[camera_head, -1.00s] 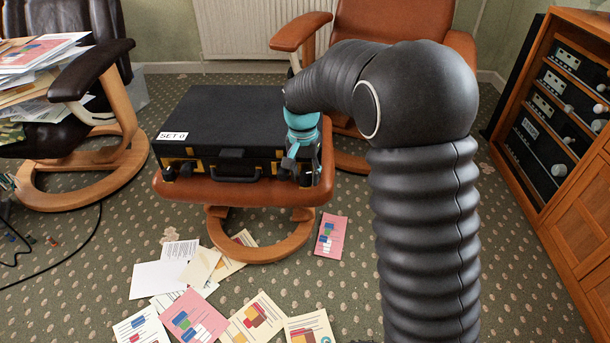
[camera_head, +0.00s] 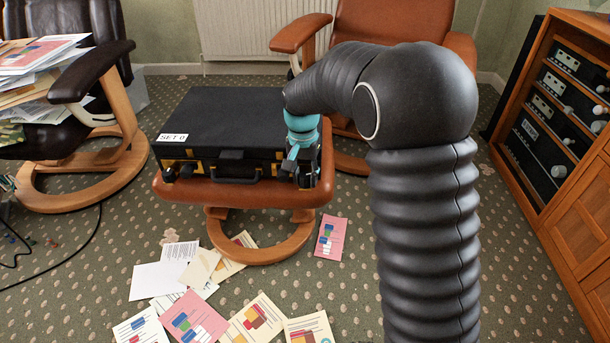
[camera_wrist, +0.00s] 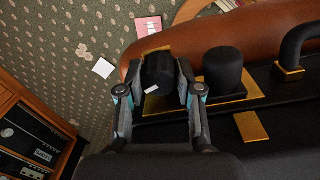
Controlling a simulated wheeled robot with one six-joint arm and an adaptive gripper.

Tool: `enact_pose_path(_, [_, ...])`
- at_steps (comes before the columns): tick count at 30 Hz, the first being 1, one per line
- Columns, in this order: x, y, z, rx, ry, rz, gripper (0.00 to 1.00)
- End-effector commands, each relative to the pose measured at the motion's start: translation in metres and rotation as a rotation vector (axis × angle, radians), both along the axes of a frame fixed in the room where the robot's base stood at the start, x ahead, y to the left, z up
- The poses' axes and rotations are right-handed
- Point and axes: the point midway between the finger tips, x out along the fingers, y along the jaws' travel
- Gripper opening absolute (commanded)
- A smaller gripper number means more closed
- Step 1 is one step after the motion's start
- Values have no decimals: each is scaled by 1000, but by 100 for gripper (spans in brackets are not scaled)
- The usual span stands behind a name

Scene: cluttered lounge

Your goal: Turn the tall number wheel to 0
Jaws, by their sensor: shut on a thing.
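A black briefcase (camera_head: 240,118) with a "SET 0" label (camera_head: 174,137) lies on a brown leather footstool (camera_head: 240,196). In the wrist view, a black round wheel (camera_wrist: 157,72) with a small white mark on its side stands out from the case front. My gripper (camera_wrist: 162,80) is shut on this wheel, one finger on each side. A second black wheel (camera_wrist: 223,68) on a brass plate stands beside it, apart from the fingers. In the head view my gripper (camera_head: 303,172) is at the right end of the case front and hides the held wheel. I cannot read any digits.
The case handle (camera_wrist: 299,45) is beyond the second wheel. An armchair (camera_head: 405,22) stands behind my arm, and a wooden cabinet (camera_head: 570,180) with audio units is at the right. Papers (camera_head: 195,318) lie on the carpet in front of the footstool.

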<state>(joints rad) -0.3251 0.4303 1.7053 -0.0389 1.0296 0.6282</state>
Motion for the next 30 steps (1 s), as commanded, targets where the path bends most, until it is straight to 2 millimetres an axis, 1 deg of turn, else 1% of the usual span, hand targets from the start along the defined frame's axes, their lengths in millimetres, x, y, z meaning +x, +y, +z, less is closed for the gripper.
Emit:
enact_pose_path(8, [0,0,1,0,0,32,0])
enact_pose_path(13, [0,0,1,0,1,98,0])
enact_pose_path(17, [0,1,2,0,1,191,0])
enact_pose_path(30, [-1,1,2,1,-1,569,0])
